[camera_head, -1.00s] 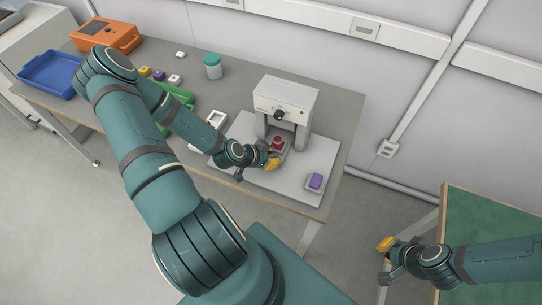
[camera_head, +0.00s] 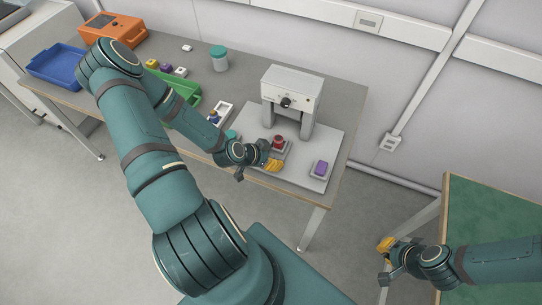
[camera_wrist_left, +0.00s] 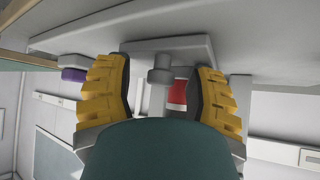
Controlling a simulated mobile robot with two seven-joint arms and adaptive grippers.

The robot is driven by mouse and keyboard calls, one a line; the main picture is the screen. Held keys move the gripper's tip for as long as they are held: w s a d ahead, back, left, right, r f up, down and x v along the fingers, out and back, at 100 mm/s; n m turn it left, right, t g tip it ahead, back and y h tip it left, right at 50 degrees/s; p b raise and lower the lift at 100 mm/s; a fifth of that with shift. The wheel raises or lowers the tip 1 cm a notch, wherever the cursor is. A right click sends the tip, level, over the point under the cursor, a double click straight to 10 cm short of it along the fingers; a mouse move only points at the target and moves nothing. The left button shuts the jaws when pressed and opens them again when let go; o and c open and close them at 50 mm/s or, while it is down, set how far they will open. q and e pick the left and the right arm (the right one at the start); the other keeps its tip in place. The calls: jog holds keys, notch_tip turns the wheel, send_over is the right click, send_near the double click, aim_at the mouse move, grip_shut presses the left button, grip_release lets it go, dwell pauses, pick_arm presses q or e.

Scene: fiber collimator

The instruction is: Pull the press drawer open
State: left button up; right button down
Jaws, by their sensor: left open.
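The white press (camera_head: 291,90) with a black knob stands on a light base plate on the workbench. Its drawer (camera_head: 284,152) sticks out from under the press toward me, carrying a red part (camera_head: 278,141). The red part also shows in the left wrist view (camera_wrist_left: 178,93). My left gripper (camera_head: 271,163) is at the drawer's front end. In the left wrist view its yellow fingers (camera_wrist_left: 165,90) are open, on either side of a grey knob-like handle (camera_wrist_left: 160,76). Contact cannot be told. My right gripper (camera_head: 386,245) is far away at the lower right, its jaws unclear.
A purple block in a holder (camera_head: 320,169) sits right of the drawer. A green tray (camera_head: 183,104), a white-framed tray (camera_head: 220,113), a teal-lidded jar (camera_head: 219,60), a blue tray (camera_head: 50,68) and an orange box (camera_head: 113,32) are on the bench to the left.

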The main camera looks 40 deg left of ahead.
pick_arm(q)
jog(key=v, duration=1.2)
dwell(0.6)
jog(key=w+d+f, duration=0.1)
jog(key=d, duration=0.2)
jog(key=w+d+f+n+g+h, duration=0.1)
jog(key=w+d, duration=0.1)
jog(key=d, duration=0.2)
jog(key=w+d+f+n+g+h+b, duration=0.1)
jog(key=w+d, duration=0.1)
jog(key=d, duration=0.1)
jog(key=shift+d+f, duration=0.35)
jog(key=shift+d, duration=0.05)
jog(key=s+d+f+n+g+b, duration=0.1)
jog(key=d+f+n+g, duration=0.2)
jog(key=d, duration=1.1)
jog(key=shift+d+f+g+y, duration=0.3)
jog(key=shift+d+f+g, duration=0.05)
jog(key=shift+f+g, duration=0.5)
